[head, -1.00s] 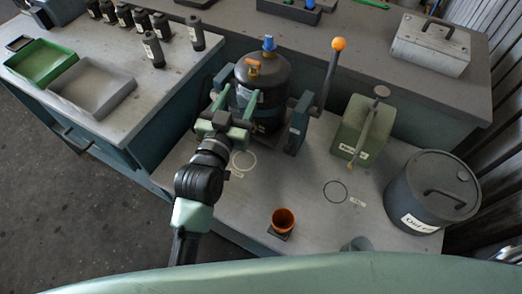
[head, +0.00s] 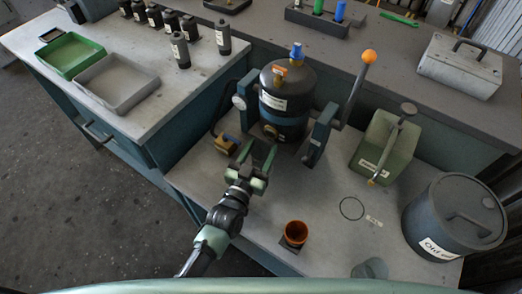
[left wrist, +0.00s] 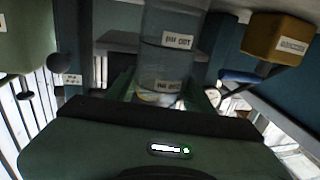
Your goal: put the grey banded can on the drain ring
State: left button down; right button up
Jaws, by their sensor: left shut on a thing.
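My left gripper (head: 263,154) is low over the work table in front of the dark blower housing (head: 287,98). In the left wrist view a grey cylinder with pale labels, which fits the grey banded can (left wrist: 168,55), stands between the green fingers. The gripper is shut on it; in the head view the fingers and arm mostly hide it. One thin dark ring (head: 352,208) with a small label lies bare on the table to the right. I cannot read which ring is the drain ring. My right gripper is not in view.
An orange cup (head: 295,232) stands to the right of my arm. A green canister (head: 384,143) and a large grey drum (head: 452,220) stand on the right. A yellow block (head: 226,143) is left of the gripper.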

pick_arm(q)
jog(key=shift+f, duration=0.35)
jog(key=c, duration=0.6)
grip_release()
jog(key=shift+r, duration=0.1)
jog(key=shift+r, duration=0.15)
jog(key=v, duration=1.2)
